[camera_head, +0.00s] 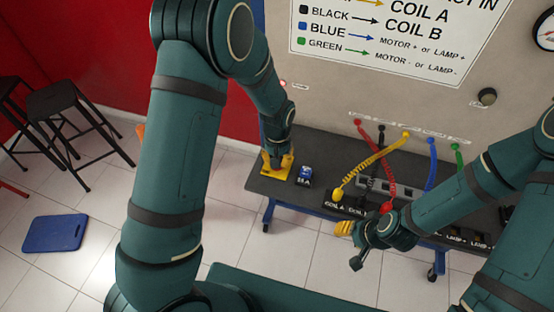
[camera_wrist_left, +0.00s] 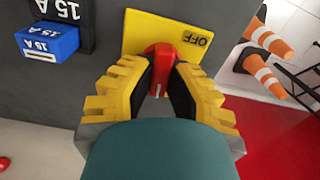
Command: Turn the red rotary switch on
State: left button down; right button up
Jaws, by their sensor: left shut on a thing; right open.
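The red rotary switch (camera_wrist_left: 160,53) sits on a yellow plate (camera_wrist_left: 140,30) in the left wrist view. The word OFF shows on the plate, upside down in this view, to the right of the knob. My left gripper (camera_wrist_left: 163,78) has its yellow, black-padded fingers on either side of the red knob and is shut on it. The fingers hide part of the knob. In the head view my left gripper (camera_head: 277,160) is over the yellow plate (camera_head: 269,172) at the table's left end, and the knob is hidden. My right gripper (camera_head: 347,244) is open and empty before the table's front edge.
A blue 15 A block (camera_head: 305,172) stands on the dark table (camera_head: 325,150) right of the switch. Coiled yellow (camera_head: 370,160) and red (camera_head: 380,175) cables run to the wall panel. Orange cones (camera_wrist_left: 268,60) and black stools (camera_head: 60,105) stand left of the table.

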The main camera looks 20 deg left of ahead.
pick_arm(q)
jog(key=shift+f+m, duration=0.1)
jog(key=shift+m, duration=0.6)
jog(key=c, duration=0.9)
grip_release()
jog(key=shift+c, duration=0.2)
jog(key=shift+r, duration=0.45)
notch_tip(320, 180, up, 11)
